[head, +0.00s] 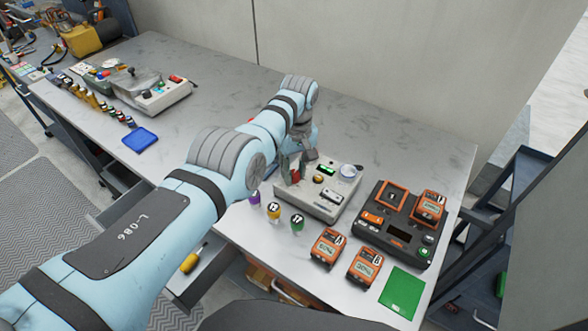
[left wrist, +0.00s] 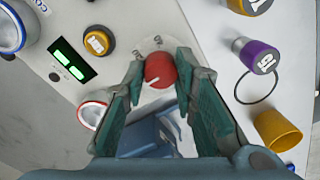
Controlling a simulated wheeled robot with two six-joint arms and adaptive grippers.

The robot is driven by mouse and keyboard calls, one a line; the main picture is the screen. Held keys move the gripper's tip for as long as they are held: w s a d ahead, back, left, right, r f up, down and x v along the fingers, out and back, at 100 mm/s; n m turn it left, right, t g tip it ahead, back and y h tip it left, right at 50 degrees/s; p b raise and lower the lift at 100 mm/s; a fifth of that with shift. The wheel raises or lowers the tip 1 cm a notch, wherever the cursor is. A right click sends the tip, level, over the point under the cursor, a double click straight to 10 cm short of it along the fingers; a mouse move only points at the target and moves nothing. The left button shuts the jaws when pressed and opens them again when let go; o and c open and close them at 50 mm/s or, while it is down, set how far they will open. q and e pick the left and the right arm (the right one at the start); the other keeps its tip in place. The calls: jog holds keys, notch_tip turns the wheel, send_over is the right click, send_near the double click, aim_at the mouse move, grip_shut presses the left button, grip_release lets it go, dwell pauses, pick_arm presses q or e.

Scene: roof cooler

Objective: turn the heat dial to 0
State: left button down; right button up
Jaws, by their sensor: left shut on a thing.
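The heat dial appears to be the round red knob (left wrist: 160,69) on a light grey control box (head: 316,209), with a short white line on its face and small markings on the panel around it, too small to read. My left gripper (left wrist: 158,64) has its two green-padded fingers on either side of the red knob and is shut on it. In the head view my left gripper (head: 293,171) reaches down onto the left part of the box and mostly covers the knob. My right gripper is in neither view.
Numbered vials (head: 274,211) stand in front of the box. An orange-and-black charger (head: 397,231) stands to its right, near orange battery packs (head: 328,248) and a green mat (head: 402,289).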

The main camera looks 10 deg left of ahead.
aim_at(295, 172)
pick_arm(q)
jog(key=c, duration=1.3)
grip_release()
jog(key=shift+f, duration=0.1)
notch_tip(295, 172, up, 12)
jog(key=shift+w+d, duration=0.15)
jog(key=shift+d, duration=0.05)
jog(key=shift+a, duration=0.1)
